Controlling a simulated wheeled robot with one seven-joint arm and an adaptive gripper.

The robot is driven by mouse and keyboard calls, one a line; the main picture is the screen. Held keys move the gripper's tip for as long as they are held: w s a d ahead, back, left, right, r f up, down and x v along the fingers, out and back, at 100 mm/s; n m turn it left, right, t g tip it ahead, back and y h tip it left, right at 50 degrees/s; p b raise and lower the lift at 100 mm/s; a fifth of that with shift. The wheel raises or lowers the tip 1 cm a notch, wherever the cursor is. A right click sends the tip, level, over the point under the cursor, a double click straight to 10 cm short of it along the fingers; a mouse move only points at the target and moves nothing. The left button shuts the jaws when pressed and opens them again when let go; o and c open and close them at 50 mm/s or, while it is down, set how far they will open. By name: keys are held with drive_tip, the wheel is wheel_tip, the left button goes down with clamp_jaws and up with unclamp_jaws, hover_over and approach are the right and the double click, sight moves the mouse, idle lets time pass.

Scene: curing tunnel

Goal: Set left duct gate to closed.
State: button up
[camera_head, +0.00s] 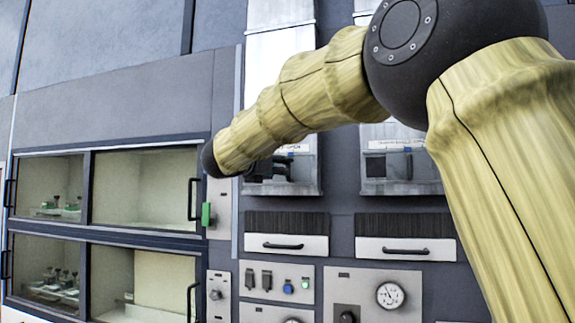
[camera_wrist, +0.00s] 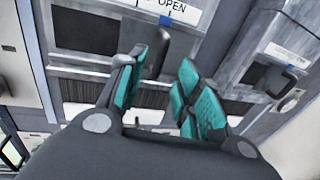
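The left duct gate (camera_head: 305,178) is on the wall at the picture's middle, below a pale vertical duct, partly hidden by my arm. In the wrist view its label plate (camera_wrist: 190,12) reads "OPEN", with a blue marker (camera_wrist: 165,20) at its lower edge. A dark upright handle (camera_wrist: 160,50) stands below the marker. My gripper (camera_wrist: 160,90) is open, its teal-padded fingers apart. The handle shows between the fingers, closer to the left one; I cannot tell whether they touch. In the head view my gripper (camera_head: 264,170) is mostly hidden behind my wrist, in front of the gate.
The right duct gate (camera_head: 375,167), with its own dark handle (camera_wrist: 283,86), is to the right. Two drawers (camera_head: 270,244) with black handles lie below the gates. Glass-fronted cabinets (camera_head: 50,190) stand left, with a green switch (camera_head: 207,215) beside them. A gauge (camera_head: 390,295) is lower right.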

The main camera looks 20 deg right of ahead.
drive_tip(key=p+x, duration=0.3)
drive_tip(key=x, duration=0.4)
drive_tip(key=shift+w+d+p, duration=0.15)
drive_tip(key=shift+d+p, duration=0.05)
drive_tip(key=shift+p, duration=0.2)
clamp_jaws()
drive_tip(key=shift+f, duration=0.1)
